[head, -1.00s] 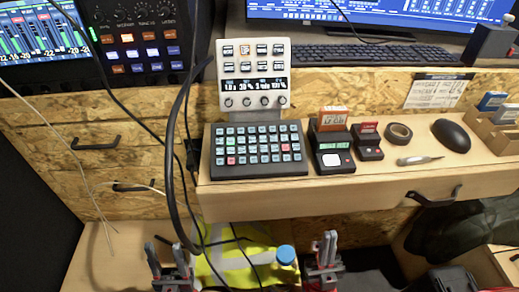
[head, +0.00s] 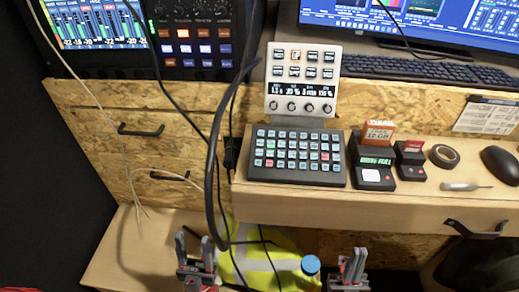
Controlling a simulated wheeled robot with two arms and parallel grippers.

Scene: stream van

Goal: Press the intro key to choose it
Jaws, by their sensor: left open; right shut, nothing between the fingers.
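A black key pad (head: 297,172) with rows of small pale keys, a few lit green or red, lies on the wooden shelf. Behind it stands a white control panel (head: 303,80) with two rows of keys, a display strip and a row of knobs. One panel key (head: 296,57) has an orange picture. The key labels are too small to read, so I cannot tell which is the intro key. My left gripper (head: 196,250) is open, below and left of the pad. My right gripper (head: 348,265) is shut and empty, below the shelf edge. Neither touches a key.
Black cables (head: 214,170) hang left of the pad. Right of it are a card reader (head: 374,176) with an orange card, a smaller reader (head: 409,160), a tape roll (head: 444,155) and a mouse (head: 500,165). A yellow vest (head: 265,252) and a blue-capped bottle (head: 311,265) are below.

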